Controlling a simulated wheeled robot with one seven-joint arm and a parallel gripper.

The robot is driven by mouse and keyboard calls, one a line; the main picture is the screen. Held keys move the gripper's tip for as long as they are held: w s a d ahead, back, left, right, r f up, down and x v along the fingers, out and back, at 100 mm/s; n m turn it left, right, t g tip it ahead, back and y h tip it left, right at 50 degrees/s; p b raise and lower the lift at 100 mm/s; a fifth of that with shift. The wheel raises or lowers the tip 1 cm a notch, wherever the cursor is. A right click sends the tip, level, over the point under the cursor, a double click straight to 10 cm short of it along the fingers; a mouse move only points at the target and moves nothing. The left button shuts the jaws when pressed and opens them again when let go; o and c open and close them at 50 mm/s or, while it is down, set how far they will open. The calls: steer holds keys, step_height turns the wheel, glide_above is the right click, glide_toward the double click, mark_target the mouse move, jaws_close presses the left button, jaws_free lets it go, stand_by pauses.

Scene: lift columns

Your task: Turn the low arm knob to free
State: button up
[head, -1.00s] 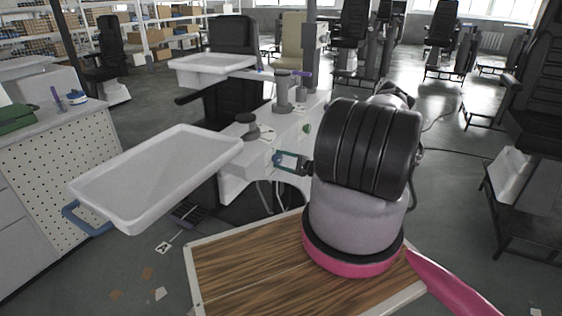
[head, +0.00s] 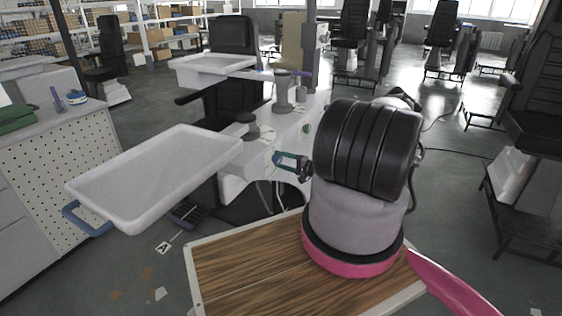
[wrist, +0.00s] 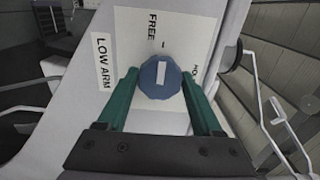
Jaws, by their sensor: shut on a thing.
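The low arm knob (wrist: 160,77) is a blue, many-sided knob with a white bar on its face. It sits on a pale plate (wrist: 157,120) beside a "LOW ARM" label. The white bar lies roughly in line with a small tick near the word FREE; a partly hidden word starting "HO" is to the right. My gripper (wrist: 160,80) has its green fingers on both sides of the knob, shut on it. In the head view my gripper (head: 288,160) is at the side of the white column unit (head: 262,150); the knob is hard to make out there.
A large white tray (head: 150,170) with a blue handle stands left of the unit, and another white tray (head: 205,66) is behind. Grey posts (head: 284,95) rise from the unit. A thin metal bracket (wrist: 262,105) is right of the knob in the wrist view.

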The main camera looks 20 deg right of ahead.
steer(key=shift+f, duration=0.1)
steer(key=o, duration=1.3)
steer(key=shift+o, duration=0.2)
steer(key=v, duration=1)
steer(key=shift+s+d, duration=0.25)
steer(key=shift+s, duration=0.1)
